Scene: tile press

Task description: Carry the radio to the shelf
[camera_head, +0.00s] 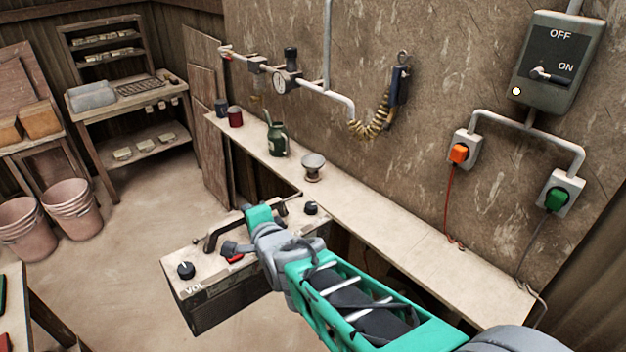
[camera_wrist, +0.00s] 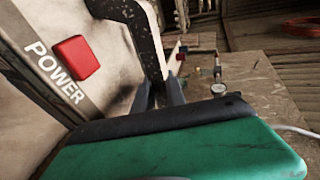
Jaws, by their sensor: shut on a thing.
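The radio (camera_head: 230,297) is a worn cream and dark box with black knobs, a red button, a "VOL" label and a dark handle on top. It hangs in front of the long narrow shelf (camera_head: 395,236) on the wall, near the shelf's left half. My gripper (camera_head: 240,232) is at the radio's top, shut on its handle. In the wrist view the fingers (camera_wrist: 170,92) close on the worn handle, next to the radio's red button and "POWER" label (camera_wrist: 58,75). My arm hides the radio's right side and part of the shelf edge.
On the shelf stand a dark green jug (camera_head: 277,139), a small metal scale-like stand (camera_head: 313,166), a red can (camera_head: 235,117) and a dark can (camera_head: 221,106). The shelf's right half looks clear. An orange plug (camera_head: 459,153) has a red cord hanging to the shelf.

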